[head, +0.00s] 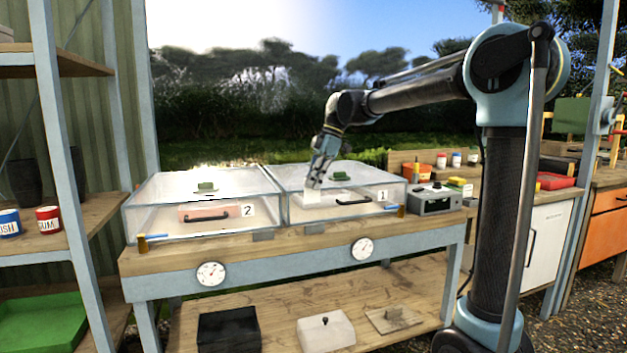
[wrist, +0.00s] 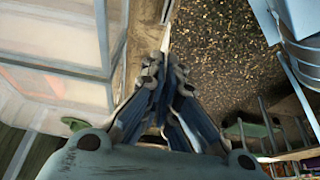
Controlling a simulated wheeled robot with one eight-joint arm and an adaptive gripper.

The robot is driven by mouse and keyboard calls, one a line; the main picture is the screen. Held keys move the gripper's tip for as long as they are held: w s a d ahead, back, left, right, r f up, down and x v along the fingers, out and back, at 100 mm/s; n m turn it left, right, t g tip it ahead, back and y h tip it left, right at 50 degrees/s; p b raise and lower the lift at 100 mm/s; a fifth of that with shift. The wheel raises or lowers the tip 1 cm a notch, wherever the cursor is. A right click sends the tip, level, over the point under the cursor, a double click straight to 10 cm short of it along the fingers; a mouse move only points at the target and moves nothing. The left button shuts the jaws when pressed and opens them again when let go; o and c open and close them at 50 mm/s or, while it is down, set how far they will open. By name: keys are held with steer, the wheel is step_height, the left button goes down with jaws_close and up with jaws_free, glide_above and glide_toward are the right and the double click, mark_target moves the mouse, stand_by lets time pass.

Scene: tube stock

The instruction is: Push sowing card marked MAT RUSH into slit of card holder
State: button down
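My gripper (head: 316,180) hangs in front of the right clear-lidded box, fingers pointing down. A small pale card (head: 312,197) shows at its fingertips; no lettering can be read on it. In the wrist view the fingers of my gripper (wrist: 165,78) are close together, with a thin pale edge between and beyond them, which fits a card seen edge-on. Either may be a card holder; no slit can be made out.
Two clear-lidded boxes, marked 2 (head: 248,210) and 1 (head: 382,196), fill most of the bench top (head: 200,249). A grey device (head: 435,200) stands at their right. Dials sit on the bench front. A shelf rack (head: 58,150) stands at left.

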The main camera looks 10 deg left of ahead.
mark_target(316, 200)
steer(key=shift+w+d+f, duration=0.1)
steer(key=shift+d+f, duration=0.05)
steer(key=shift+f, duration=0.4)
steer(key=shift+w+d+f, duration=0.1)
steer(key=shift+f, duration=2.75)
steer(key=shift+d+r, duration=0.1)
steer(key=shift+f, duration=1.7)
stand_by(1.0)
steer(key=c, duration=1.7)
jaws_free()
steer(key=o, duration=1)
steer(key=shift+w, duration=0.1)
